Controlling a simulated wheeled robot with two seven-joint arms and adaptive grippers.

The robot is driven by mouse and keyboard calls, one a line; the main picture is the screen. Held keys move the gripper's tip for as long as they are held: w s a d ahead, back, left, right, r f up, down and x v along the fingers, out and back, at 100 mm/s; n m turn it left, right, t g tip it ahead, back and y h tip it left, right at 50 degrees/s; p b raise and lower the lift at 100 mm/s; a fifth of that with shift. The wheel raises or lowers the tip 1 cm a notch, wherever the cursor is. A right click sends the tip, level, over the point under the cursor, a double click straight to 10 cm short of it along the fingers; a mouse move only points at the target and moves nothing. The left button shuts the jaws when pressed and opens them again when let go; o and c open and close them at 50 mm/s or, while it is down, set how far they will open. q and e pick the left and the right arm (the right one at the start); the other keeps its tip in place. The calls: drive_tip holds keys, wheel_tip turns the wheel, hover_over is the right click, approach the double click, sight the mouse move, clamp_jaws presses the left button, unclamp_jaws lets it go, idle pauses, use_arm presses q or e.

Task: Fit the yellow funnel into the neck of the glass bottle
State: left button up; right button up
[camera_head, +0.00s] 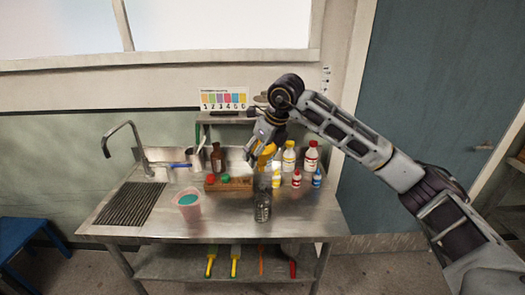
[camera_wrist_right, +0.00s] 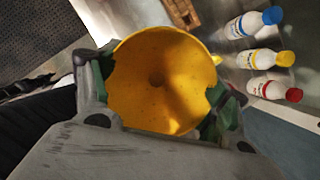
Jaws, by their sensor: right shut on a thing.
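The yellow funnel (camera_head: 266,153) is in my right gripper (camera_head: 260,150), which is shut on it above the bench. In the right wrist view the funnel's wide yellow mouth (camera_wrist_right: 160,80) faces the camera, with a finger on either side of its rim. Its spout is hidden there. The clear glass bottle (camera_head: 263,206) stands upright near the front middle of the bench. The funnel is above and behind the bottle in the head view, apart from it as far as I can see. The left gripper is not in view.
The steel bench (camera_head: 225,228) has a sink tap (camera_head: 125,135) at left. Small bottles with yellow, red and blue caps (camera_head: 317,178) and larger white bottles (camera_head: 310,157) stand to the right.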

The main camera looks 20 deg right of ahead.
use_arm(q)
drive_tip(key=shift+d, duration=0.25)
use_arm(e)
drive_tip(key=shift+s+f+n, duration=0.1)
drive_tip(key=shift+s+n, duration=0.05)
drive_tip(key=shift+n, duration=0.25)
drive_tip(key=shift+n, duration=0.3)
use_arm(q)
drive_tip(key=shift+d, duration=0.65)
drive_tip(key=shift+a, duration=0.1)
